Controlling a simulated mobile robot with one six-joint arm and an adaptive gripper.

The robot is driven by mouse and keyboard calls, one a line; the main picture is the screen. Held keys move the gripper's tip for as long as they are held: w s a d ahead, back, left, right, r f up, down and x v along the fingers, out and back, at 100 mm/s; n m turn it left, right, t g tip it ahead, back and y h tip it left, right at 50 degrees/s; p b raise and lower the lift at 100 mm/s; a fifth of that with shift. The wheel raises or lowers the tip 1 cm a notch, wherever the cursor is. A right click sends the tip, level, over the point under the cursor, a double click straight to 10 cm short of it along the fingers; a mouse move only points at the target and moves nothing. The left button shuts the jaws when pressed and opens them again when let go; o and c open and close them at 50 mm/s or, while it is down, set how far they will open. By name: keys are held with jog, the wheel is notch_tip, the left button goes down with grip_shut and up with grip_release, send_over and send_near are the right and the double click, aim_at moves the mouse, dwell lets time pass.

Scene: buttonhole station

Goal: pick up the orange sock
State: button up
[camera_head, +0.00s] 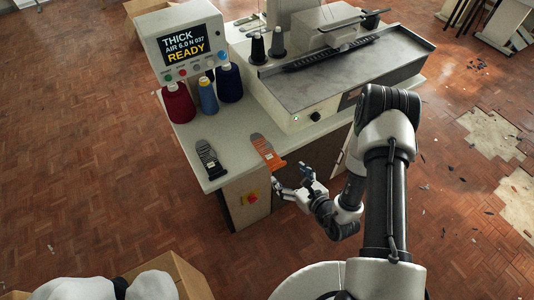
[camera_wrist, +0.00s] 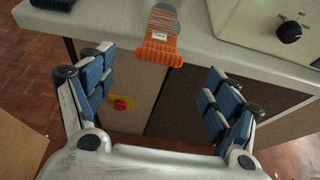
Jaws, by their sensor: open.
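A black and grey sock (camera_head: 209,158) lies left of the orange one. Thread cones, red (camera_head: 178,103), blue (camera_head: 208,95) and navy (camera_head: 229,83), stand behind under a display box (camera_head: 184,44) reading "READY". A metal machine (camera_head: 345,75) fills the right. Bare worktop (camera_head: 232,130) lies between.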

aim_at(279, 167)
jog(key=b+x, duration=0.1)
jog(key=x, duration=0.5)
jog(key=shift+c, duration=0.3)
jog(key=shift+s, duration=0.1)
jog(key=c, duration=0.9)
jog(key=shift+r, duration=0.1)
